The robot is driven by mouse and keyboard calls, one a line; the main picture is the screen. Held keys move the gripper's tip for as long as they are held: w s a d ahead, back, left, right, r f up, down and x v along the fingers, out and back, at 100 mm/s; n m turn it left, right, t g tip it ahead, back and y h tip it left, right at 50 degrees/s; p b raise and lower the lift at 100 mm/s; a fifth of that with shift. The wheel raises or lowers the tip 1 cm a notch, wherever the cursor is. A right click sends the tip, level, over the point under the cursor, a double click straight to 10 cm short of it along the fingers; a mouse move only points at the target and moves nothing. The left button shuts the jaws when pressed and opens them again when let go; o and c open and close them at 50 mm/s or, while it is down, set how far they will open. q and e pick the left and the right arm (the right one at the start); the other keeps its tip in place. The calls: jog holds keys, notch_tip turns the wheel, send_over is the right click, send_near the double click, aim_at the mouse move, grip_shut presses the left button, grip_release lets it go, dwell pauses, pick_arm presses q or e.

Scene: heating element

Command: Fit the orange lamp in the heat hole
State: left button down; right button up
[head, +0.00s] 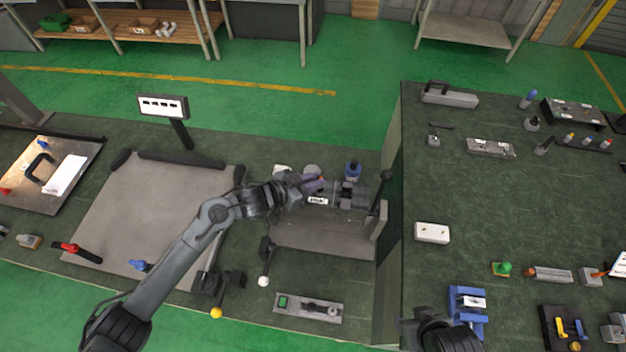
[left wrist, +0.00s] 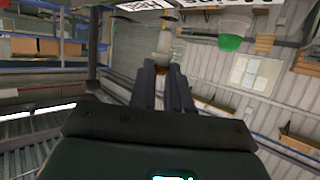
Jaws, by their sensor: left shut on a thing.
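My left gripper (head: 311,184) reaches in from the left, over the small grey station at the middle of the bench. In the left wrist view its two fingers (left wrist: 162,85) are close together. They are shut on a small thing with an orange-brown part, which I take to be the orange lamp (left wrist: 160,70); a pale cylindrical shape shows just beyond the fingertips. In the head view the lamp is mostly hidden by the gripper. I cannot make out the heat hole. My right gripper's fingers do not show.
A blue bottle (head: 352,171) stands just right of the left gripper. A white-labelled block (head: 318,201) lies under it. A grey vertical post with a dark knob (head: 379,195) stands farther right. A white-knobbed lever (head: 264,281) is in front. A grey mat (head: 150,215) lies at left.

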aim_at(313, 194)
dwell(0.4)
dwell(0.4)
pick_arm(q)
jog(key=shift+p, duration=0.6)
dwell(0.6)
jog(key=shift+f, duration=0.1)
dwell(0.3)
jog(key=shift+f+b, duration=0.65)
jog(key=shift+f, duration=0.25)
jog(key=shift+f+b, duration=0.5)
jog(key=shift+f, duration=0.3)
jog(key=c, duration=1)
grip_release()
